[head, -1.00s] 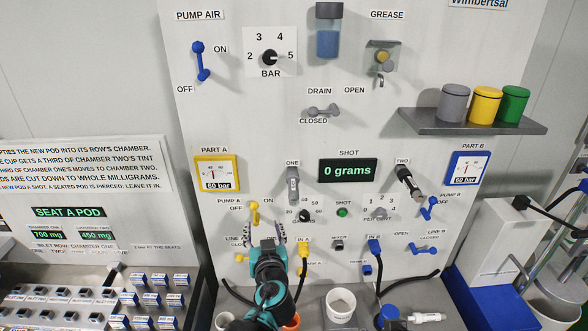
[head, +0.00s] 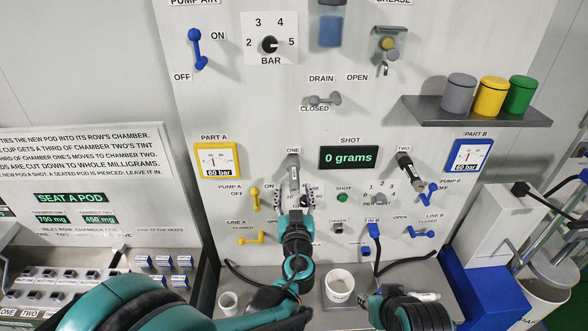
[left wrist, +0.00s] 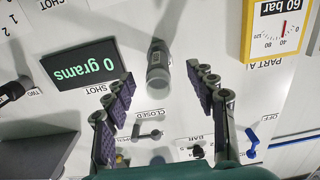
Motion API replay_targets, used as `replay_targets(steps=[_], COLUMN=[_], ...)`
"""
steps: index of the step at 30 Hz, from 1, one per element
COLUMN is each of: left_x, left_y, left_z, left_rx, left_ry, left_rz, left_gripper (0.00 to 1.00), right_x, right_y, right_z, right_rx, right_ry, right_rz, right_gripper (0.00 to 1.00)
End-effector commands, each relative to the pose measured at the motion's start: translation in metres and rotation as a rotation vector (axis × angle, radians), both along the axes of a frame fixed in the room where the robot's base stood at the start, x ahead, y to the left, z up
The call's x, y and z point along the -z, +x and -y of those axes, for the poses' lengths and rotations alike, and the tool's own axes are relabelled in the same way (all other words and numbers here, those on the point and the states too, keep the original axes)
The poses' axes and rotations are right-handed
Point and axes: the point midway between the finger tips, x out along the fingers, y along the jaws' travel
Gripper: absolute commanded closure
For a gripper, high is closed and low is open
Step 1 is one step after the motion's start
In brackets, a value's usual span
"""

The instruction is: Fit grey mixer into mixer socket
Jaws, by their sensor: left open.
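My left gripper (head: 293,193) is open in front of the panel, below the label ONE. A grey tube-like fitting (head: 293,168) hangs under that label. In the left wrist view this fitting (left wrist: 157,68) shows between the two spread fingers, apart from both. A pale grey-white tube (head: 430,296) lies on the bench at the right, partly hidden; I cannot tell whether it is the mixer. A small dark socket (head: 338,228) with an unreadable label sits low in the middle of the panel. My right gripper (head: 372,301) is low at the right; its jaws are unclear.
A white cup (head: 339,285) stands on the bench. A blue plug with a cable (head: 375,232) and the blue valve handle (head: 421,234) stick out at the right. A yellow handle (head: 251,238) is left of my arm. The shelf (head: 478,112) holds grey, yellow and green pots.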

Motion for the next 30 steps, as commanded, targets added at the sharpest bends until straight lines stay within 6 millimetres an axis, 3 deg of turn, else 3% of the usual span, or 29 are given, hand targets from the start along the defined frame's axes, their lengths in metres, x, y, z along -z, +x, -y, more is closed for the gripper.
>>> replay_targets(steps=[17, 23, 30], left_x=[-0.002, -0.002, -0.001], left_y=[0.002, 0.021, 0.056], left_z=[0.003, 0.001, 0.0], left_rx=[0.005, 0.003, 0.004], left_ry=[-0.002, -0.002, -0.001], left_rz=[0.004, 0.004, 0.004], left_gripper=[0.43, 0.43, 0.43], right_x=[-0.002, -0.005, -0.008], right_y=[0.0, 0.0, 0.0], right_z=[0.0, 0.0, 0.0], right_rx=[0.0, 0.0, 0.0], right_ry=[0.0, 0.0, 0.0], right_rz=[0.0, 0.0, 0.0], right_gripper=[0.7, 0.7, 0.7])
